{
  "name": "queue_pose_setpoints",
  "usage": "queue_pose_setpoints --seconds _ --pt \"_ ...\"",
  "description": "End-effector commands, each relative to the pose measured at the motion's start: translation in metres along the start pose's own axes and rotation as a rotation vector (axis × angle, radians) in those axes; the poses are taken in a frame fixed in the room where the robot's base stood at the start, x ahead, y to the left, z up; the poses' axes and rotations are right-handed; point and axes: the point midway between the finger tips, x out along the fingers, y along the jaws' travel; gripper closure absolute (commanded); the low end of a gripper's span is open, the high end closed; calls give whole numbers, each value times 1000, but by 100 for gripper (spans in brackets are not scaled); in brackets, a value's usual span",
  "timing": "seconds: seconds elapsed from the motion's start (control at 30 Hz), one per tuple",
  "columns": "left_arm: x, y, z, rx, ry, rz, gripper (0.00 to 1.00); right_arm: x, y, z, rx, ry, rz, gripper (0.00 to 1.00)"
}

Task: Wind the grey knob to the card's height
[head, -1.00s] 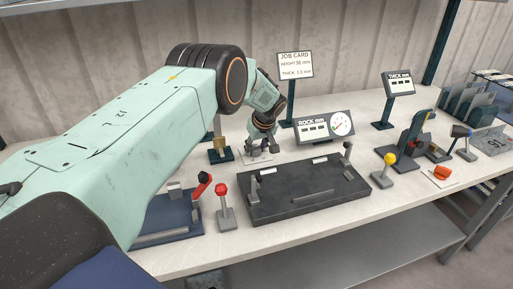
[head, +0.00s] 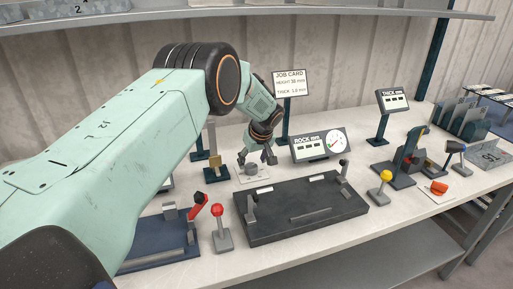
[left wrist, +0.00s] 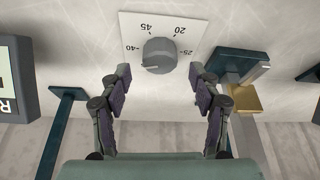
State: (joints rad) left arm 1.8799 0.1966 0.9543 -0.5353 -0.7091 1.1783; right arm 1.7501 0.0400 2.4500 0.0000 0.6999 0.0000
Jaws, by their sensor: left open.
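The grey knob (head: 252,168) sits on a white dial plate (head: 262,178) on the bench. My right gripper is not in view.
The ROCK mm display (head: 319,145) stands right of the knob. A brass block on a dark stand (head: 215,170) is close on its left. The dark fixture plate (head: 300,212) lies in front, with a red-knobbed lever (head: 219,230) and a yellow-knobbed lever (head: 380,188) beside it.

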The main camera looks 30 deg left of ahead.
Motion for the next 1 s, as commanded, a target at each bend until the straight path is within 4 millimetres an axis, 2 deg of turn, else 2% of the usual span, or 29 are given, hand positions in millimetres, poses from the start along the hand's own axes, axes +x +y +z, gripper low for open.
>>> queue_pose_setpoints --seconds 0.03,0.2,0.4,0.6,1.0 --pt "-13 1 -1 1 1 3 37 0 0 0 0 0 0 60" --pt "-46 1 -1 2 3 3 37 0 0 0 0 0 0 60" --pt "-77 1 -1 0 3 3 37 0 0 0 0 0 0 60" --pt "-89 0 0 0 2 1 37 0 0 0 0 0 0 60" --pt "-90 1 0 0 2 1 37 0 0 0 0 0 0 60"
